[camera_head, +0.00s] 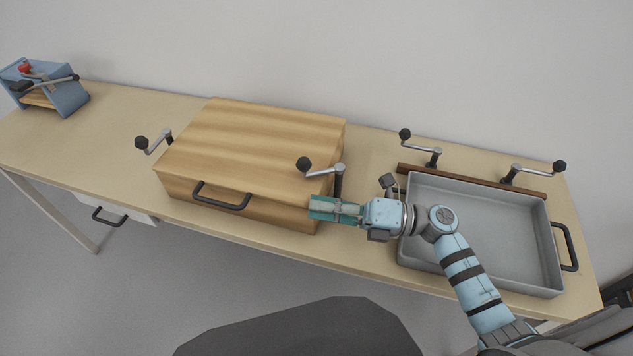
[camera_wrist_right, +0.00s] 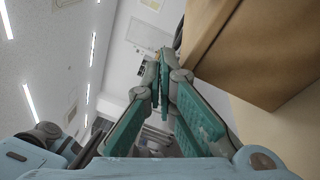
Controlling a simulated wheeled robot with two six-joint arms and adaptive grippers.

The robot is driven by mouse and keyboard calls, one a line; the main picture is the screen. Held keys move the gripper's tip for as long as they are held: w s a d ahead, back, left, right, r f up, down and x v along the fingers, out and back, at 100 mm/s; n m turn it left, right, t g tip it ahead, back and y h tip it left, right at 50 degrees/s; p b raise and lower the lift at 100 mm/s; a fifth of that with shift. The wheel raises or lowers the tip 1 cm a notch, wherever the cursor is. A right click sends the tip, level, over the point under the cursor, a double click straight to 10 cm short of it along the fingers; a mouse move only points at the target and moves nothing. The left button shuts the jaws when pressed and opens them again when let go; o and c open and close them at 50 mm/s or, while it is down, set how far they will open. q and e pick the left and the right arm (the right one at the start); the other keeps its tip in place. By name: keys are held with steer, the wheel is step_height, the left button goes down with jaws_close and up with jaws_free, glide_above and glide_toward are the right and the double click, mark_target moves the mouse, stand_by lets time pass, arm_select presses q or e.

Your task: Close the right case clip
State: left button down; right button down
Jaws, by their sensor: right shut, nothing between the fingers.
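The wooden case (camera_head: 250,140) lies on the table with its lid down and a dark handle (camera_head: 222,198) on its front. The right case clip (camera_head: 322,170) stands by the case's right side, its bar reaching left across the lid edge to a black knob. The left case clip (camera_head: 155,142) stands at the left side, its bar pointing away from the case. My right gripper (camera_head: 316,208) is shut and empty at the case's front right corner, just below the right clip. In the wrist view its fingers (camera_wrist_right: 160,78) meet beside the case (camera_wrist_right: 250,50); contact is unclear. My left gripper is not in view.
A grey tray (camera_head: 550,240) with a side handle stands at the right, under my right forearm. A blue device (camera_head: 65,95) sits far left. A wall runs behind the table.

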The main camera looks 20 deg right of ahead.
mark_target(316, 186)
steer(key=w, duration=0.1)
steer(key=w+r, duration=0.1)
steer(key=w, duration=0.2)
steer(key=shift+r, duration=0.35)
steer(key=shift+a, duration=0.1)
